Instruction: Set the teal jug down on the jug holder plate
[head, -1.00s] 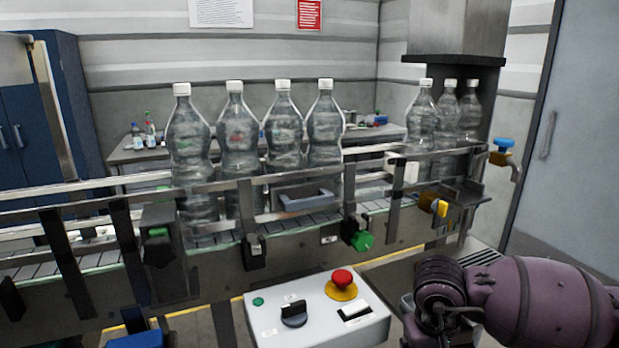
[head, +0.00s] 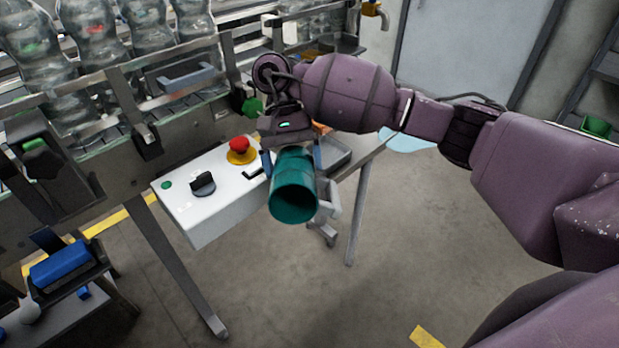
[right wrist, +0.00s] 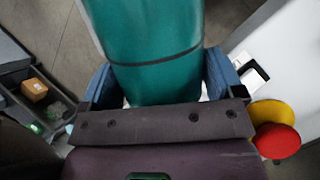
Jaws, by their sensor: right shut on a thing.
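The teal jug (head: 293,202) hangs in front of the right end of the white control box in the head view, its dark open mouth turned toward the camera. My right gripper (head: 291,160) is shut on it, one blue finger on each side. In the right wrist view the jug's teal body (right wrist: 155,65), with a thin dark band around it, lies between the fingers (right wrist: 158,85). The jug is held clear of the floor. A pale grey bracket-like part shows just behind and right of the jug; I cannot tell whether it is the jug holder plate. My left gripper is out of view.
The control box (head: 215,205) has a red emergency button (head: 240,145) and a black knob (head: 202,183), close left of the jug. A grey tray (head: 338,153) sits behind it. The bottle conveyor runs behind at left. Open floor (head: 300,290) lies in front.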

